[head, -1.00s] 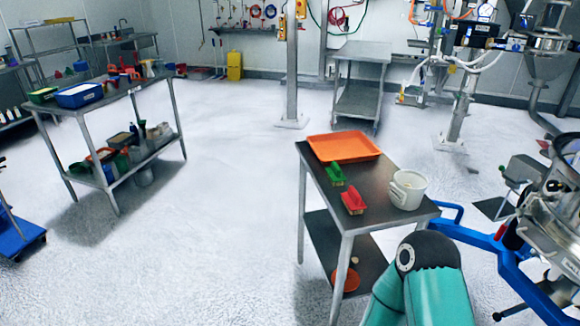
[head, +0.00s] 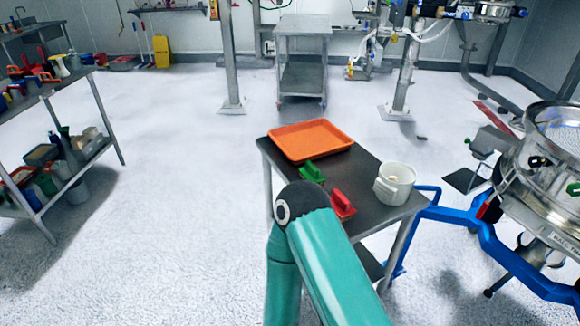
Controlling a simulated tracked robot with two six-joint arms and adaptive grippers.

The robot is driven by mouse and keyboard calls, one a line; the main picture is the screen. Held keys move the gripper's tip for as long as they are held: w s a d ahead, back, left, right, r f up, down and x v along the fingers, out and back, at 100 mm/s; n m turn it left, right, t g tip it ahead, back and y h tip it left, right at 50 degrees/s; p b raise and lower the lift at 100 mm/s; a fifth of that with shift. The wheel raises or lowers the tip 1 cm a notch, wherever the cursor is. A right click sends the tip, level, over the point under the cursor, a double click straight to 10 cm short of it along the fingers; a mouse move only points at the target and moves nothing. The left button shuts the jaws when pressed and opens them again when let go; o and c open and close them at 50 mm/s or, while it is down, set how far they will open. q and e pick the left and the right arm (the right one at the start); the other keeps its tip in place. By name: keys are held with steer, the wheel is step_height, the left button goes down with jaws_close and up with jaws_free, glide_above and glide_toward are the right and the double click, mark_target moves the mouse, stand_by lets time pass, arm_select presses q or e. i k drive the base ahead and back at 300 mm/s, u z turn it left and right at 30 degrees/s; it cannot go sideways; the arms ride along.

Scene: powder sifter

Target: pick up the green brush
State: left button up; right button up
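The green brush (head: 311,172) lies on the dark top of a small metal table (head: 368,208), just in front of an orange tray. A red brush (head: 342,204) lies nearer on the same top, partly hidden behind my teal arm. The arm rises from the bottom of the head view, and its dark joint overlaps the near left part of the table. No gripper fingers show for either arm, so I cannot see what they hold.
The orange tray (head: 310,140) covers the table's far end. A white bucket (head: 395,183) stands at its right side. A blue frame (head: 470,226) and a steel sifter (head: 550,160) stand close on the right. A loaded shelf table (head: 58,165) is at left. Floor between is clear.

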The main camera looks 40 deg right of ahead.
mark_target(311, 172)
steer(key=z, duration=0.3)
steer(key=i, duration=1)
steer(key=z, duration=0.9)
